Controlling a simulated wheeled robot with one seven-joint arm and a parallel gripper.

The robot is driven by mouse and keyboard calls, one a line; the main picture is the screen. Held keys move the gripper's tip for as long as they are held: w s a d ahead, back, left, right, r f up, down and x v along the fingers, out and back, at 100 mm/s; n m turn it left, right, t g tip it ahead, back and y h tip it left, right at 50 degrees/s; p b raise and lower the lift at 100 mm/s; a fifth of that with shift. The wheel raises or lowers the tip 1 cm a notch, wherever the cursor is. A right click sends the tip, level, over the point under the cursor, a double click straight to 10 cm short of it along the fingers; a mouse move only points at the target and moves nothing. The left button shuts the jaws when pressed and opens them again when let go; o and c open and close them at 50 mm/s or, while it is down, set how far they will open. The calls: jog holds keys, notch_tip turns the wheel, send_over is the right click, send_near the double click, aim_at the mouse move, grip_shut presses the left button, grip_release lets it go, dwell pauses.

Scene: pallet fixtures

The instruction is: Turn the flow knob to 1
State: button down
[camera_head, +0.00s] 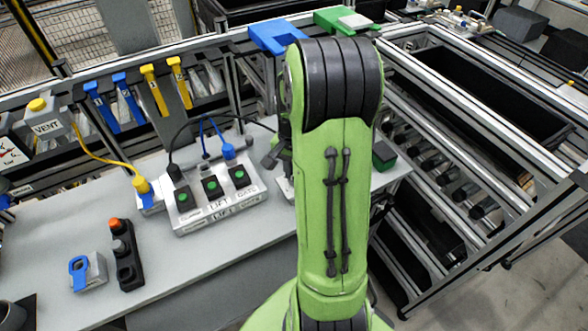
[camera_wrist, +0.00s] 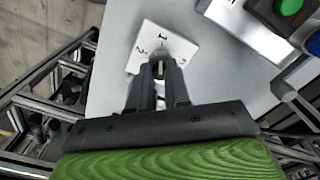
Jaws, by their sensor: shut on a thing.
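The flow knob (camera_wrist: 155,52) is a small grey knob on a white plate (camera_wrist: 140,34) with printed marks, in the upper middle of the wrist view. A "1" and a "2" can be read on the plate; a further mark at its right side is too small to read. My gripper (camera_wrist: 160,72) is shut on the knob, with its dark fingers on either side of it. The fingers hide much of the knob, and I cannot tell which mark it points to. In the head view my arm covers most of the plate and knob.
Left of my arm stands a switch box (camera_head: 220,197) with several green buttons and cables. A green block (camera_head: 384,154) lies right of my arm. A black pendant with a red top (camera_head: 122,250) and a blue-handled block (camera_head: 88,272) lie on the grey table (camera_head: 190,262).

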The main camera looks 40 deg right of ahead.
jog(key=c, duration=1.1)
grip_release()
notch_tip(320, 180, up, 16)
jog(key=p, duration=0.3)
jog(key=shift+f, duration=0.1)
jog(key=shift+a, duration=0.1)
